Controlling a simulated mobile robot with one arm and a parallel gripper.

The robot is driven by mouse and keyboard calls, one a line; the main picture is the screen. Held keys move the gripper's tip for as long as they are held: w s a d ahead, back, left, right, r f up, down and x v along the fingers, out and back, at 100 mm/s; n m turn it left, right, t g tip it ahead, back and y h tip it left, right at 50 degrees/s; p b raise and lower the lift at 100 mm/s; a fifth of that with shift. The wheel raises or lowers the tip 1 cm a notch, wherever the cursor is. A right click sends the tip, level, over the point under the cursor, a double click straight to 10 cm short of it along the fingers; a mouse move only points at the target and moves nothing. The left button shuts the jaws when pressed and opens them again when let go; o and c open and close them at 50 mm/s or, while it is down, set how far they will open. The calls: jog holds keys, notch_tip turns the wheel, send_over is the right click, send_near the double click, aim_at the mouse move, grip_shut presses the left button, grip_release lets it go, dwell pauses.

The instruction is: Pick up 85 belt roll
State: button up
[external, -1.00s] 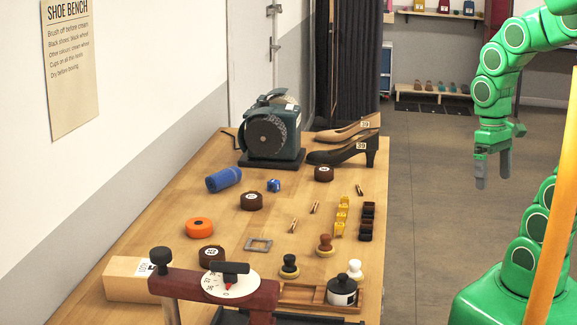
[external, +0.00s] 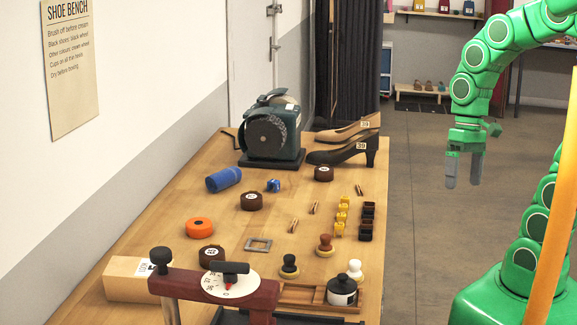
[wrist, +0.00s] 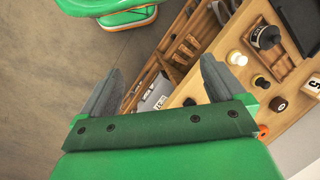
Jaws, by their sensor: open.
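Three dark brown belt rolls with small white labels lie on the wooden bench: a near one (external: 211,255), a middle one (external: 251,201) and a far one (external: 323,174) by the shoes. Their numbers are too small to read surely, so I cannot tell which is 85. A dark brown roll (wrist: 279,103) also shows at the right in the wrist view. My gripper (external: 463,184) is open and empty, pointing down over the floor to the right of the bench. In the wrist view its two fingers (wrist: 163,85) stand wide apart.
The bench (external: 180,205) also holds a grinder-like machine (external: 270,135), black shoe (external: 345,151), blue cylinder (external: 223,179), orange roll (external: 199,228), metal buckle (external: 258,245), knobbed brushes, small yellow and dark cups, and a red clamp (external: 175,283) at the near end.

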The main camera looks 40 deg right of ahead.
jog(key=w+a+r+m+y, duration=0.1)
jog(key=w+a+m+y, duration=0.15)
jog(key=w+a, duration=0.55)
jog(key=w+a+m+y, duration=0.2)
jog(key=w+a+y, duration=0.2)
jog(key=a, duration=0.9)
jog(key=w+a+r+m+y, duration=0.15)
jog(key=w+a+y, duration=0.35)
jog(key=a, duration=0.5)
jog(key=w+a+f+m+t, duration=0.1)
jog(key=w+a+f+m, duration=0.6)
jog(key=w, duration=0.2)
jog(key=m+t, duration=0.3)
jog(key=m, duration=0.4)
send_near(218, 250)
jog(key=shift+x, duration=1.2)
jog(key=shift+w+f, duration=0.1)
jog(key=shift+h+x, duration=0.25)
jog(key=shift+x, duration=3.65)
jog(key=shift+f, duration=0.1)
